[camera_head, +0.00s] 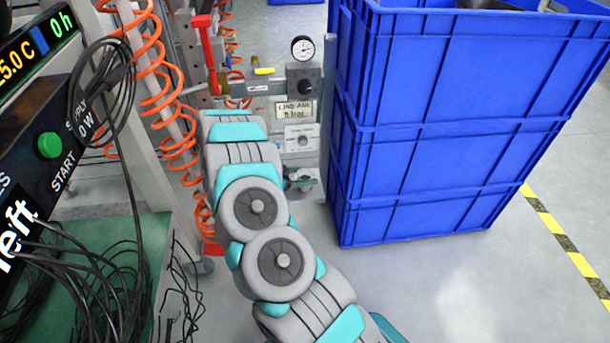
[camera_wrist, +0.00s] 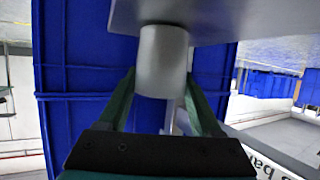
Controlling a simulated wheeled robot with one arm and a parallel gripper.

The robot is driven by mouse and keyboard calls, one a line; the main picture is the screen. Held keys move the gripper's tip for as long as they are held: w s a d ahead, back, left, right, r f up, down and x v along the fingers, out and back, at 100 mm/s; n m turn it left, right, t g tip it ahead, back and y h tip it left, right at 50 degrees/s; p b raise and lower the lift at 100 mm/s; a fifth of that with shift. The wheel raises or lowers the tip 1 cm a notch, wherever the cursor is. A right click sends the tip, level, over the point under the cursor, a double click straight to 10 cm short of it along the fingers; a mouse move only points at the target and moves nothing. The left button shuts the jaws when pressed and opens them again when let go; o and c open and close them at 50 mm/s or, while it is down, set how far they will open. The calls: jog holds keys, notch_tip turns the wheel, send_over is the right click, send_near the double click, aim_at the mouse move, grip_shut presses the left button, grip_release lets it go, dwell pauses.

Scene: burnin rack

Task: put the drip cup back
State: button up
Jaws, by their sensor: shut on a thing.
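In the wrist view, my gripper (camera_wrist: 160,78) has its two dark green fingers closed on the sides of a plain grey cylinder (camera_wrist: 162,52), which looks like the drip cup. The cylinder's upper end meets or lies just under a flat grey plate (camera_wrist: 225,18) at the top of the picture. I cannot tell whether it is attached there. In the head view, the drip cup cannot be made out, and my arm hides most of the area around my gripper.
Stacked blue crates (camera_head: 440,130) stand close on the right. An air panel with a gauge (camera_head: 303,48) and a label (camera_head: 294,111) is behind my arm. Orange coiled hoses (camera_head: 165,90) and black cables (camera_head: 90,280) crowd the left. Floor at the lower right is clear.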

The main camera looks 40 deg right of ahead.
jog(key=o, duration=1.6)
jog(key=shift+f, duration=0.1)
jog(key=shift+c, duration=0.2)
jog(key=shift+p+v, duration=0.35)
jog(key=shift+v, duration=3.6)
jog(key=shift+s, duration=0.15)
